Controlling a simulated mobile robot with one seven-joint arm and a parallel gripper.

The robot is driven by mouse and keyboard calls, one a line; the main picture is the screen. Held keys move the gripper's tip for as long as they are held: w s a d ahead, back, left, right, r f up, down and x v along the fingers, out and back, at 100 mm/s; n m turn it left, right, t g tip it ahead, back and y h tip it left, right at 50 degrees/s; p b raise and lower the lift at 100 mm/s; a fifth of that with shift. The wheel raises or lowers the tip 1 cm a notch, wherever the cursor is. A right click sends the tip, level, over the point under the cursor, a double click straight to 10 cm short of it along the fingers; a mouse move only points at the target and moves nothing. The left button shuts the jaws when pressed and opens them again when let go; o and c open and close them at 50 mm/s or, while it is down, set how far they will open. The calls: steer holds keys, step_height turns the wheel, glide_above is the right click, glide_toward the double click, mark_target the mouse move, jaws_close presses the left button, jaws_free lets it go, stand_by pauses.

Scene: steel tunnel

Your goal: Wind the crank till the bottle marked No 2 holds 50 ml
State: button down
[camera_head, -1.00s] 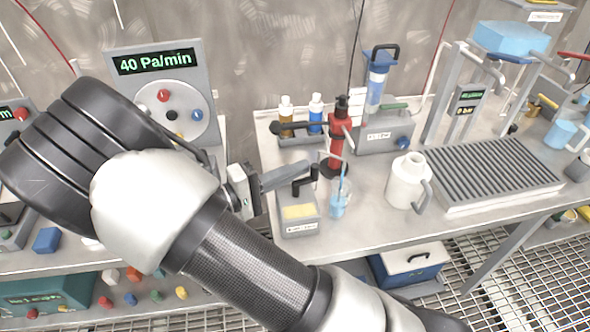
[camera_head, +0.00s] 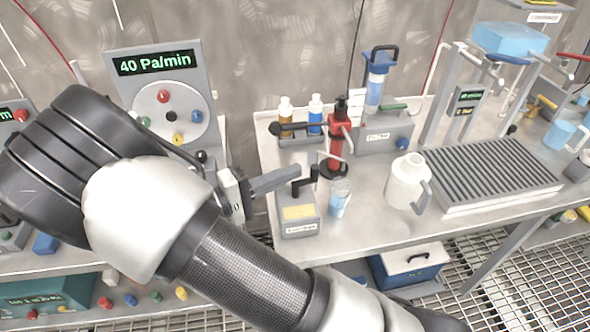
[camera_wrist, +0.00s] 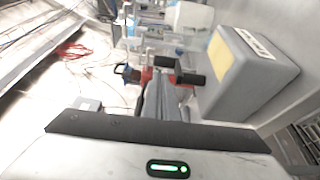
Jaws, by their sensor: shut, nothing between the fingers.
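A small grey box (camera_head: 299,222) with a yellow panel carries a bent black crank handle (camera_head: 303,182). The box (camera_wrist: 250,70) and handle (camera_wrist: 188,77) also show in the wrist view. My gripper (camera_head: 298,173) is shut and empty, its fingertips close to the handle; I cannot tell whether they touch. In the wrist view my gripper (camera_wrist: 165,80) points at the handle. A clear vessel (camera_head: 340,200) with blue liquid stands right of the box, beside a red pump (camera_head: 338,145) with a black lever. I cannot read a No 2 mark or volume on any bottle.
An amber bottle (camera_head: 286,114) and a blue bottle (camera_head: 316,113) stand in a rack behind. A white jug (camera_head: 406,182) and a ridged grey tray (camera_head: 490,175) lie right. A panel (camera_head: 155,65) reading 40 Pa/min stands left, behind my arm.

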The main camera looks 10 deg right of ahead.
steer(key=v, duration=1.5)
steer(key=s+d+r+m+g+y, duration=0.1)
steer(key=d+r+g+y, duration=0.25)
steer(key=d, duration=0.35)
steer(key=s+d+r+m+g+y, duration=0.1)
steer(key=d+r+m+g+y, duration=0.1)
steer(key=d+g+y, duration=0.45)
steer(key=s+d+r+m+t+y, duration=0.2)
steer(key=s+d+r+t+y, duration=0.4)
steer(key=s+d+r+t, duration=0.3)
step_height(320, 180, up, 17)
steer(key=w+p, duration=0.1)
steer(key=p, duration=1.6)
steer(key=shift+r+g, duration=0.25)
steer(key=shift+g, duration=0.15)
steer(key=c, duration=2.5)
jaws_free()
steer(key=shift+w+d, duration=0.15)
